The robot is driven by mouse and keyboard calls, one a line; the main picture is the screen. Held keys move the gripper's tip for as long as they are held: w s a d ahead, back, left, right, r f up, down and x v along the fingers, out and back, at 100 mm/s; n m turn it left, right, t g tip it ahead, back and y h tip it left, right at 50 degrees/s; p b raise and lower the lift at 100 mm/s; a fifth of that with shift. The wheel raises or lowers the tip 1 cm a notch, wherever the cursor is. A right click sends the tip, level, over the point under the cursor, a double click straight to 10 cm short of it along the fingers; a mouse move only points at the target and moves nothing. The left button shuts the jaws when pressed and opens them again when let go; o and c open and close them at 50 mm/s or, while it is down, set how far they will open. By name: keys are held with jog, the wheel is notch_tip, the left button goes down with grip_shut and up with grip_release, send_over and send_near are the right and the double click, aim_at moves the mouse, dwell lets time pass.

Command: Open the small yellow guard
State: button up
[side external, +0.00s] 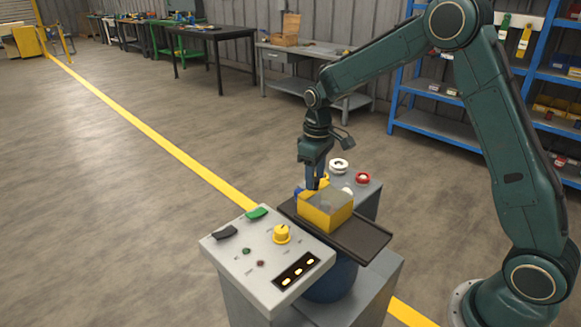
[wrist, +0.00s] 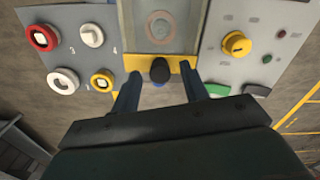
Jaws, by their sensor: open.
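The yellow guard (side external: 326,216) is a box-like cover with a grey see-through top, on a dark tray beside the control panel. In the wrist view its yellow edge (wrist: 180,63) runs along the near side of a grey see-through panel. A dark blue knob (wrist: 160,70) sits at the middle of that edge. My gripper (side external: 316,186) points down at the guard's far edge in the side view. In the wrist view its two fingers are apart, one on each side of the knob; I cannot tell whether they touch it. The guard looks closed.
A light grey control panel (side external: 240,262) with a yellow dial (side external: 282,234) and green and black switches stands beside the guard. A grey panel with red (wrist: 43,37), white (wrist: 92,35) and yellow (wrist: 103,80) round knobs is on the other side. Open floor lies left.

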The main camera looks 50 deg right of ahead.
jog(key=shift+c, duration=0.3)
grip_shut()
jog(key=s, duration=1)
jog(key=shift+s, duration=0.3)
jog(key=shift+o, duration=0.3)
grip_release()
jog(key=shift+r, duration=0.1)
notch_tip(320, 180, up, 14)
dwell(0.3)
